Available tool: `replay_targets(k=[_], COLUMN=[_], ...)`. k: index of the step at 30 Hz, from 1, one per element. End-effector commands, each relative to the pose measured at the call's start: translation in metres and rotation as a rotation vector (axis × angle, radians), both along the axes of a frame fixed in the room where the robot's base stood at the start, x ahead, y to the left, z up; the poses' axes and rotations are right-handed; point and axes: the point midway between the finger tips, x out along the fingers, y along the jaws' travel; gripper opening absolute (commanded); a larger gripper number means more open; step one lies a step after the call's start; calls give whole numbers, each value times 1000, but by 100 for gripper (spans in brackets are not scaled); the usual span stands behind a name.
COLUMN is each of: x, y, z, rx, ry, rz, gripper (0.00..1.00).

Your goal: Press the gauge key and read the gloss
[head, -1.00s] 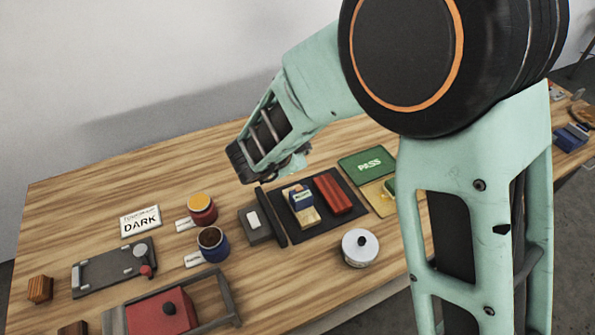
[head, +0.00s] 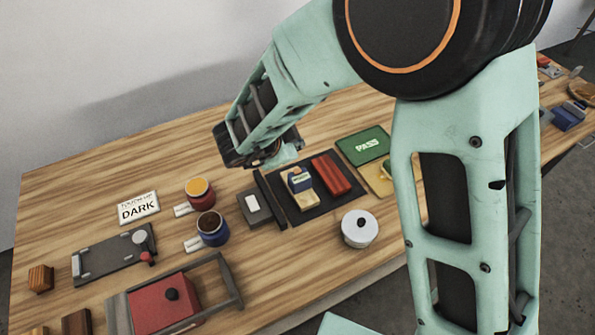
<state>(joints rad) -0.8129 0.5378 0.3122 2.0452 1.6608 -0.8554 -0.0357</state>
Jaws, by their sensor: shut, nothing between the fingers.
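The gauge (head: 299,179) is a small blue device with a pale face. It sits on a light wooden block (head: 304,202) on a black mat (head: 288,212). Its key is too small to make out, and no gloss reading is legible. My gripper (head: 284,157) is small and partly hidden behind my wrist. It is shut and empty, just above and left of the gauge in the picture. I cannot tell whether it touches the gauge.
A red-brown block (head: 331,173) lies right of the gauge. A green PASS plate (head: 363,146) is behind it, and a lidded white pot (head: 359,228) in front. A dark bar (head: 269,200) edges the mat's left side. Two paint pots (head: 199,193) (head: 212,229) stand further left.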

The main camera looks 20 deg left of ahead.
Motion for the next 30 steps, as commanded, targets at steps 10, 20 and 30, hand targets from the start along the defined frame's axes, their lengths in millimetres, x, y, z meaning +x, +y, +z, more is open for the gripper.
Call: replay_targets(k=[10, 20, 30], x=[0, 0, 0], y=[0, 0, 0], z=[-44, -77, -79], rx=[2, 0, 0], ry=[0, 0, 0], rz=[0, 0, 0], gripper=[0, 0, 0])
